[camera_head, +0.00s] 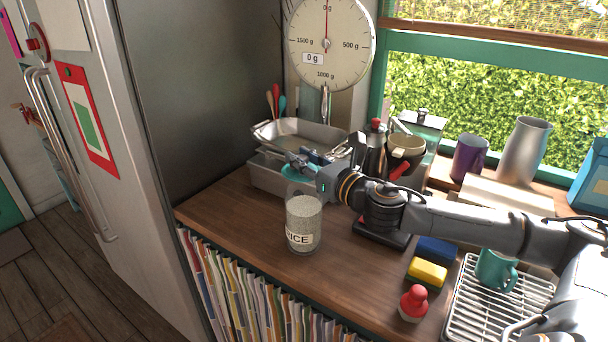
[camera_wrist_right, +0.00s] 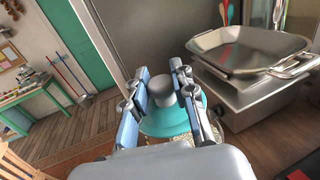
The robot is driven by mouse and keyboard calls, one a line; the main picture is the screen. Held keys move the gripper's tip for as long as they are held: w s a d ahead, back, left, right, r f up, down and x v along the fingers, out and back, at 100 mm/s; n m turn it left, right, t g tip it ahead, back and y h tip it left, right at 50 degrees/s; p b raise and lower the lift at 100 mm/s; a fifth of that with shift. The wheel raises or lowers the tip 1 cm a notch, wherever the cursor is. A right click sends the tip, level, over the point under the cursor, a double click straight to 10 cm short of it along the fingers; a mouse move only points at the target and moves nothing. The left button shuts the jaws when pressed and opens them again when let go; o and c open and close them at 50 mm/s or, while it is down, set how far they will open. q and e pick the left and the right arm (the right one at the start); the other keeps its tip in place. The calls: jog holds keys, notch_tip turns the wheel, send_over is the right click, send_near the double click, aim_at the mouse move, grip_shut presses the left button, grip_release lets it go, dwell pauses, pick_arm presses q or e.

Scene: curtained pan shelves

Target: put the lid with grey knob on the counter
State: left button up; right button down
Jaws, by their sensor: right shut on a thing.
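The teal lid (camera_head: 289,173) has a grey knob (camera_wrist_right: 189,87), seen clearly in the right wrist view. My right gripper (camera_head: 306,161) is shut on the knob, with a blue-padded finger on each side of it. The lid is at the mouth of a clear rice jar (camera_head: 303,218) that stands upright on the wooden counter (camera_head: 240,217). I cannot tell whether the lid touches the jar's rim. The gripper hides part of the lid in the head view. My left gripper is not in view.
A metal pan (camera_head: 291,135) sits on the scale behind the jar. The fridge (camera_head: 150,150) stands to the left. A yellow sponge (camera_head: 427,272), a red-knobbed object (camera_head: 413,303) and a dish rack (camera_head: 492,310) are at the right. Counter left of the jar is clear.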

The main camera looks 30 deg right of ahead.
aim_at(304, 177)
jog(key=f, duration=0.1)
jog(key=w+d+f, duration=0.1)
jog(key=w+f, duration=0.1)
jog(key=shift+d+f, duration=0.15)
jog(key=shift+d, duration=0.2)
jog(key=f, duration=0.2)
jog(key=f+p, duration=0.1)
jog(key=shift+w+d+f, duration=0.15)
jog(key=shift+w+d, duration=0.05)
jog(key=shift+w, duration=0.05)
jog(key=c, duration=1.5)
grip_release()
jog(key=shift+f, duration=0.15)
jog(key=o, duration=0.4)
